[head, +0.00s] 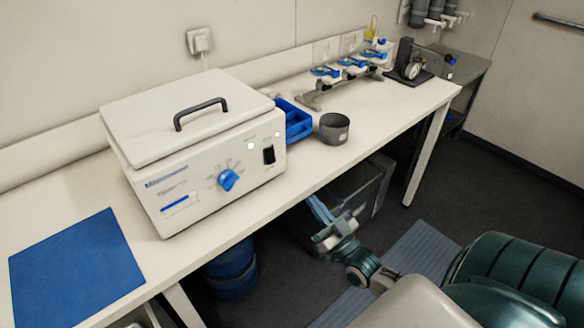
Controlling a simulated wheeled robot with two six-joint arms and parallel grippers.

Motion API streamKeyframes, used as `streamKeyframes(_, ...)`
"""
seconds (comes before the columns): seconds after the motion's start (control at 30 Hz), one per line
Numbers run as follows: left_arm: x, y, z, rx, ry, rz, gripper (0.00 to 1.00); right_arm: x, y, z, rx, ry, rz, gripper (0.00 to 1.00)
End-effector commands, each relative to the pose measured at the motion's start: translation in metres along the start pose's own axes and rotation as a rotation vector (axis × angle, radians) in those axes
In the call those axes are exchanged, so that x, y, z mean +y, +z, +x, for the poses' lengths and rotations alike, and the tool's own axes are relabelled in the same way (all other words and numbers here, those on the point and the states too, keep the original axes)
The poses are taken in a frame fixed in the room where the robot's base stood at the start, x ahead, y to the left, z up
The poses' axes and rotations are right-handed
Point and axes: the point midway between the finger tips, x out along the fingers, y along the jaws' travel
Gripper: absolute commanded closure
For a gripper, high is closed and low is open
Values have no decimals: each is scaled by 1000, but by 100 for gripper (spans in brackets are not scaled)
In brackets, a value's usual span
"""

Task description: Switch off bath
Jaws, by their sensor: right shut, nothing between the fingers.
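The bath (205,200) is a white box on the bench with a closed lid (165,115) and a black handle. Its front has a blue knob (228,180), a black rocker switch (268,154) and two small pale round spots that may be lamps. My right gripper (316,203) is shut and empty. It is in front of the bench edge, below and to the right of the switch, apart from the bath. My left gripper is not in view.
A dark cup (334,128) and a blue tray (293,121) stand right of the bath. A blue mat (75,272) lies at left. Racks with blue parts (350,66) stand farther back. A dark bin (370,190) and blue drum (231,270) are under the bench (395,103).

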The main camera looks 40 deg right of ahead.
Motion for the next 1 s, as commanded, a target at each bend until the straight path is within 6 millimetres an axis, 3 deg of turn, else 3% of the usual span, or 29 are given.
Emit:
streamKeyframes(0.17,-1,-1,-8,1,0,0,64,0,-3,24,5,1,-1,100)
streamKeyframes(0.53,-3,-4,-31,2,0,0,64,0,-3,102,2,2,0,100)
streamKeyframes(0.73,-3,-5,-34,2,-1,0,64,0,19,119,-1,2,-1,100)
streamKeyframes(1.0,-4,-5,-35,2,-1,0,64,0,28,126,-1,0,0,100)
